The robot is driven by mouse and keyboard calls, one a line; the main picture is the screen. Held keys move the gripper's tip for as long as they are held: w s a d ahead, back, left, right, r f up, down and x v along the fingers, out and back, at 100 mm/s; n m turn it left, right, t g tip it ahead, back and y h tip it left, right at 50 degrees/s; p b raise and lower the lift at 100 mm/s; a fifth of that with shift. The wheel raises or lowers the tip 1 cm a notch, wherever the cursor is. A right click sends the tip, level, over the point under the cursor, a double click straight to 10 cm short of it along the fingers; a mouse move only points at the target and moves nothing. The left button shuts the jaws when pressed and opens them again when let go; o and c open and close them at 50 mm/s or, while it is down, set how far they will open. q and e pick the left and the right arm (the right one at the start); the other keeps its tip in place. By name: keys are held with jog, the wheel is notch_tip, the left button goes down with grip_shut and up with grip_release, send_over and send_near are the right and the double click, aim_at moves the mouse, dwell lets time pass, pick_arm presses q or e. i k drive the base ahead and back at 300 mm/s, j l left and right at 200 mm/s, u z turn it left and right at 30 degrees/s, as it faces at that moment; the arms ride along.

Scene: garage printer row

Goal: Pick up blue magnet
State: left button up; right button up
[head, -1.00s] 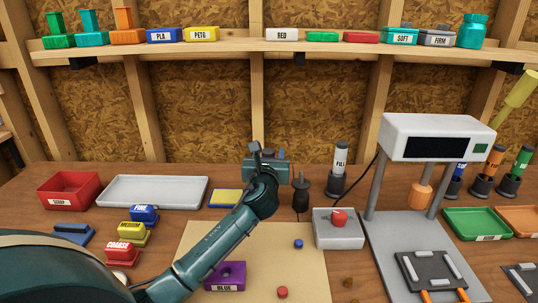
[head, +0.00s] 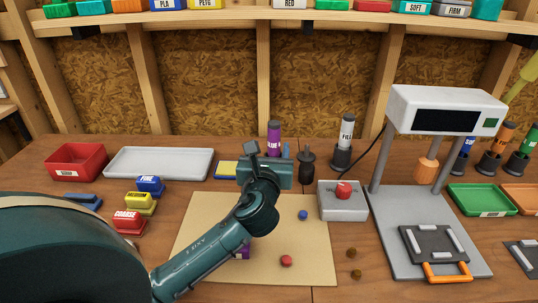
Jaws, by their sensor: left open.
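The blue magnet (head: 303,215) is a small round blue piece lying on the tan mat (head: 315,270), towards its right side. A similar red piece (head: 286,260) lies nearer on the same mat. My left gripper (head: 268,150) is open, its fingers pointing away from me near the mat's far edge. It is up and to the left of the blue magnet in the picture, apart from it. I see nothing between the fingers, though the gripper body hides part of that space. My right gripper is out of view.
A grey box with a red button (head: 343,190) stands right of the mat, beside a grey printer (head: 448,110). A dark pointed tool (head: 307,165) and a purple glue bottle (head: 274,138) stand behind. My left arm partly covers a purple block (head: 243,253). Mat space around the magnet is clear.

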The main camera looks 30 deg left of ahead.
aim_at(304, 214)
jog(key=k+l, duration=0.7)
jog(key=k, duration=0.2)
